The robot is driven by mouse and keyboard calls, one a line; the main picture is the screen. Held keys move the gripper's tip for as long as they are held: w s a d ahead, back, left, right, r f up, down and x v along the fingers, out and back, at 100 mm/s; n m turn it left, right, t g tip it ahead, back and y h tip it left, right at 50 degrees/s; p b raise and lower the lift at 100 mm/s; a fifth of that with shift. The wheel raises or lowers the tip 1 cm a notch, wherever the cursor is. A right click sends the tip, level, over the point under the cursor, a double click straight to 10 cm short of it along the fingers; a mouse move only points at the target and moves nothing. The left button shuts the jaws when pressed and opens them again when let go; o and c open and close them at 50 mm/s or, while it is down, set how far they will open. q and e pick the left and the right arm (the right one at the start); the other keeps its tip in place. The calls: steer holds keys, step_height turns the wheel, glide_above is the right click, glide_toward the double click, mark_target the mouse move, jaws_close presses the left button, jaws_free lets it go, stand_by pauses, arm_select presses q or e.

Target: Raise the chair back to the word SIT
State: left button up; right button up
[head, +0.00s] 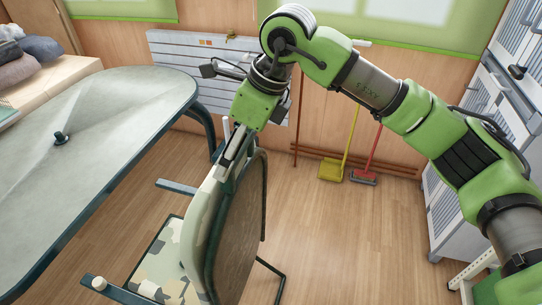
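A folding-type chair stands at the lower centre. Its chair back (196,235) is seen nearly edge-on and stands up from the seat, leaning somewhat. Its pale and camouflage-patterned face is turned left and its brown rear face right. The camouflage seat (158,268) is partly hidden behind the back. My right gripper (231,158) points down at the top edge of the chair back, its fingers overlapping that edge in the picture. I cannot tell whether they are closed on it. No word SIT is readable. My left gripper is out of view.
A grey table (110,135) with a small dark knob fills the left, close to the chair's armrest (176,187). A yellow dustpan (331,169) and red brush (364,178) stand by the back wall. A white cabinet (443,212) is at right. Floor right of the chair is clear.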

mark_target(212, 154)
steer(key=a, duration=0.1)
steer(key=w+a, duration=0.1)
steer(key=a, duration=0.1)
steer(key=shift+w+a+r, duration=0.2)
steer(key=shift+a+r, duration=0.15)
steer(key=shift+r, duration=0.05)
steer(key=shift+c, duration=0.2)
steer(key=o, duration=1.4)
steer(key=shift+a+f, duration=0.1)
steer(key=shift+a, duration=0.1)
steer(key=shift+s, duration=0.1)
steer(key=v, duration=1.2)
steer(key=shift+d, duration=0.1)
